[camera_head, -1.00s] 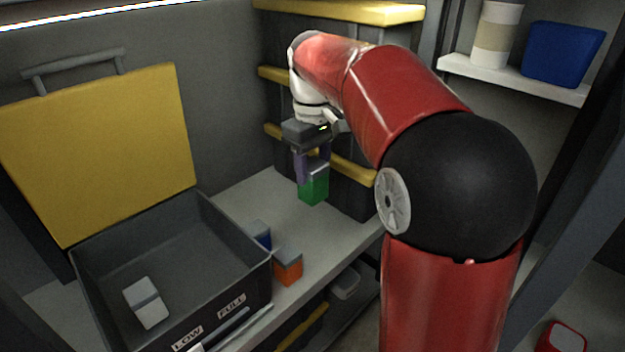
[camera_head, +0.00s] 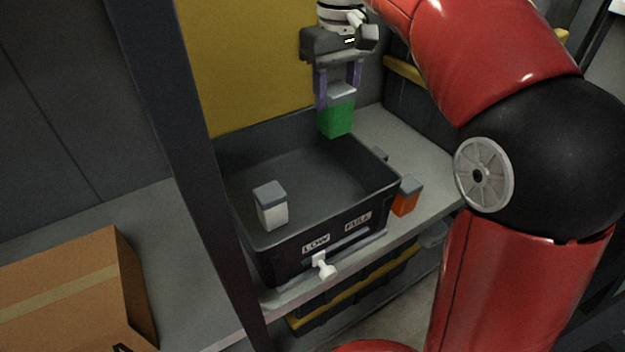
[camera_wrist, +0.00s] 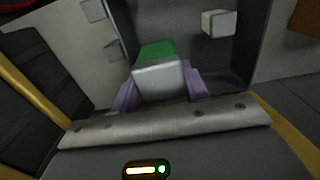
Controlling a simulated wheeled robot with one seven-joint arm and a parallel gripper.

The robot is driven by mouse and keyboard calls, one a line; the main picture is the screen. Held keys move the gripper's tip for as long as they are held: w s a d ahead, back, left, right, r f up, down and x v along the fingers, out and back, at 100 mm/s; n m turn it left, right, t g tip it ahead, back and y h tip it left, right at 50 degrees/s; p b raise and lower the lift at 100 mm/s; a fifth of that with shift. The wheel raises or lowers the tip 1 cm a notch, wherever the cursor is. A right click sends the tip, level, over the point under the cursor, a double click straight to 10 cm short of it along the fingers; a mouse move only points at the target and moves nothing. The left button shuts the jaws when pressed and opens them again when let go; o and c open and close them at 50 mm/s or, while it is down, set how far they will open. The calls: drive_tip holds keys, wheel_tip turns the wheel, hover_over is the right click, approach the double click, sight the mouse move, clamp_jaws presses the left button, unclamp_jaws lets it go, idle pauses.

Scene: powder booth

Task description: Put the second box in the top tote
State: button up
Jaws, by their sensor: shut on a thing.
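My gripper (camera_head: 339,88) is shut on a green box (camera_head: 337,118) with a grey top, held between its two purple fingers. It holds the box over the back right part of the open dark tote (camera_head: 300,174), near the rim. In the wrist view the green box (camera_wrist: 158,72) sits between the fingers, with the tote interior beyond it. A white box (camera_head: 271,208) with a grey top stands inside the tote at the front left. An orange box (camera_head: 405,197) with a grey top stands on the shelf right of the tote.
A dark upright post (camera_head: 180,150) is left of the tote. A cardboard box (camera_head: 70,290) lies at the lower left. A lower tote (camera_head: 350,300) shows beneath the shelf.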

wheel_tip(320, 180, down, 17)
drive_tip(key=b, duration=0.4)
drive_tip(key=shift+d+r, duration=0.1)
drive_tip(key=shift+f, duration=0.2)
drive_tip(key=o, duration=1)
drive_tip(key=shift+o, duration=0.2)
